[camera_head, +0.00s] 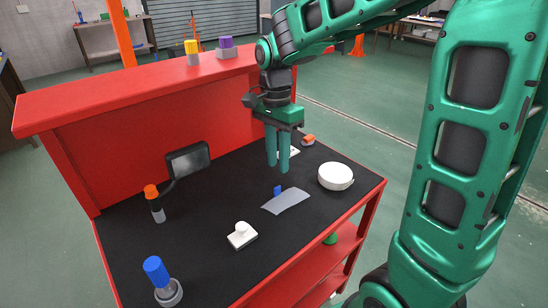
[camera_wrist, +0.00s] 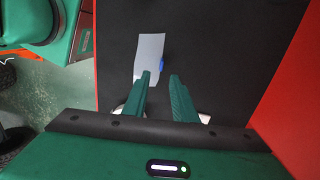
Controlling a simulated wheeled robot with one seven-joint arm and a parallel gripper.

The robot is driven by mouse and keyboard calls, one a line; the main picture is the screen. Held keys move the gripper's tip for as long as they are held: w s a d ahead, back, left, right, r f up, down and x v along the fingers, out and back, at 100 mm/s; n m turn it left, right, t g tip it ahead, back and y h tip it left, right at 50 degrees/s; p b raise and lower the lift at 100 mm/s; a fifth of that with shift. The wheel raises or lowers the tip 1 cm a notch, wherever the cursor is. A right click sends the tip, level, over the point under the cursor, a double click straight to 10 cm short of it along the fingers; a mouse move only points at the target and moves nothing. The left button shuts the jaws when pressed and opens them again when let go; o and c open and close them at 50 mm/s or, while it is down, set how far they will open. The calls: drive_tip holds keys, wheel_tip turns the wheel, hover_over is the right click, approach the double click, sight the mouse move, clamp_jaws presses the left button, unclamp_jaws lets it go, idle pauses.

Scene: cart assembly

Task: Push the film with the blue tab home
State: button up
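The film (camera_head: 287,202) is a thin grey, slightly curved sheet lying on the cart's black top. Its blue tab (camera_head: 278,190) stands up at its edge on the panel side. In the wrist view the film (camera_wrist: 150,50) lies ahead of the fingers, with the blue tab (camera_wrist: 162,64) on its right edge. My gripper (camera_head: 277,170) points down above the top, just behind the tab in the head view. In the wrist view its fingers (camera_wrist: 160,75) are apart with nothing between them. The left fingertip overlaps the film's near end in the picture; contact cannot be told.
A round white device (camera_head: 335,177) stands right of the film, a white knobbed piece (camera_head: 241,235) to its left. An orange-topped piece (camera_head: 308,140) is behind the gripper. Orange-handled (camera_head: 154,203) and blue-handled (camera_head: 162,282) tools stand left. A red panel (camera_head: 140,140) walls the back.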

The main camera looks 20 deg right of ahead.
sight(277, 187)
drive_tip(key=shift+s+a+f, duration=0.1)
drive_tip(key=shift+s+f, duration=0.05)
drive_tip(key=shift+f, duration=1.85)
drive_tip(key=shift+s+a+f, duration=0.1)
drive_tip(key=shift+s+f, duration=0.05)
drive_tip(key=shift+f, duration=1.8)
clamp_jaws()
drive_tip(key=shift+r, duration=2.05)
